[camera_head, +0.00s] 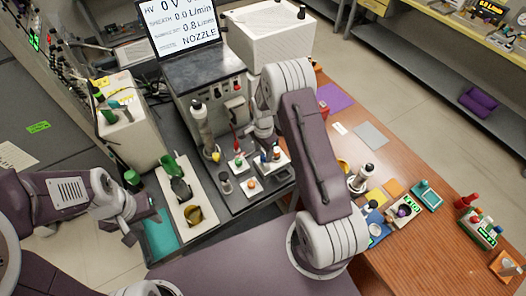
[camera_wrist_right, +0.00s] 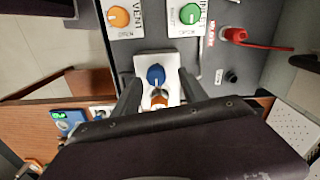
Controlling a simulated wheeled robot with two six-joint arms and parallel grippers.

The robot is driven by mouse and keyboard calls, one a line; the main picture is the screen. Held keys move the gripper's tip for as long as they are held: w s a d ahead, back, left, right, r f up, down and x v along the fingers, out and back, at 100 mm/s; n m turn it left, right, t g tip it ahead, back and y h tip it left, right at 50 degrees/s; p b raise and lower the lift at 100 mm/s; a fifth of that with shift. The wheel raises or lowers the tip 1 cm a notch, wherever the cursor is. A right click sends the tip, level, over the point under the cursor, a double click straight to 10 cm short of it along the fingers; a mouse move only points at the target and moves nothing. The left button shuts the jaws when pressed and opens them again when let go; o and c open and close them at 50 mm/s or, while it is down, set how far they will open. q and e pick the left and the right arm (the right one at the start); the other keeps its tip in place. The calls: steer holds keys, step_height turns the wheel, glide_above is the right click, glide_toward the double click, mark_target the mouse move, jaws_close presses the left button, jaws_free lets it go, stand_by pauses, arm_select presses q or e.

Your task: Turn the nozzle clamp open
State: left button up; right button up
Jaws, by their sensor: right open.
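A blue knob (camera_wrist_right: 155,75) with a pale pointer line sits on a white plate (camera_wrist_right: 143,64) in the right wrist view. An orange part (camera_wrist_right: 158,98) lies just below it, partly hidden by my gripper. No label naming the nozzle clamp is readable on this plate, so I cannot tell for sure that the knob is the clamp. My right gripper (camera_wrist_right: 160,90) is open, its fingers on either side of the plate. In the head view my right gripper (camera_head: 265,146) is over the white plate (camera_head: 272,162). My left gripper (camera_head: 143,224) is low at the left, near a teal mat.
An orange VENT knob (camera_wrist_right: 119,16), a green INLET knob (camera_wrist_right: 189,13) and a red plug (camera_wrist_right: 235,34) are close by. A screen (camera_head: 180,22) shows "NOZZLE". A pale tray (camera_head: 180,196) holds several cups. Small items crowd the wooden table (camera_head: 445,240).

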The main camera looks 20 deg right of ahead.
steer(key=shift+s+f, duration=0.1)
steer(key=shift+f, duration=0.3)
steer(key=shift+s+f, duration=0.2)
steer(key=shift+s, duration=0.2)
steer(key=shift+w, duration=0.1)
steer(key=shift+w+f, duration=0.1)
steer(key=shift+w, duration=0.05)
steer(key=c, duration=1.1)
arm_select(q)
steer(key=shift+s+r, duration=0.35)
steer(key=shift+s, duration=0.05)
arm_select(e)
jaws_close()
